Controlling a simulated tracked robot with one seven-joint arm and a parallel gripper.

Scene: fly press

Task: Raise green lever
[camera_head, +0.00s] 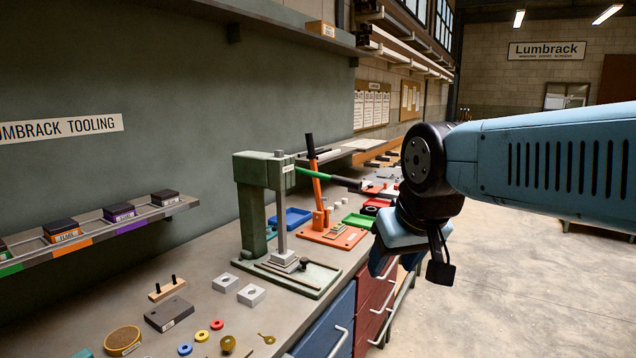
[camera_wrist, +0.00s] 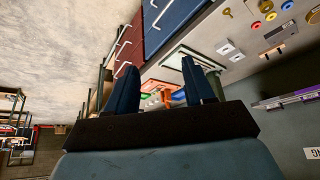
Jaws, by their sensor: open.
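The green lever (camera_head: 314,173) sticks out to the right from the head of a green fly press (camera_head: 253,190) on the bench. It slopes slightly down to a black grip (camera_head: 346,181). My gripper (camera_head: 382,264) is in front of the bench edge, to the right of the lever and lower in the picture, apart from it. The wrist view shows its two dark blue fingers (camera_wrist: 160,82) spread with nothing held between them. That view is turned over, and I cannot make out the lever in it.
An orange press with an upright orange lever (camera_head: 316,185) stands behind the green press. Blue (camera_head: 290,219) and green trays lie nearby. Metal blocks (camera_head: 251,295), rings and tools lie at the front. A tooling shelf (camera_head: 100,232) is on the left wall. The floor at right is clear.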

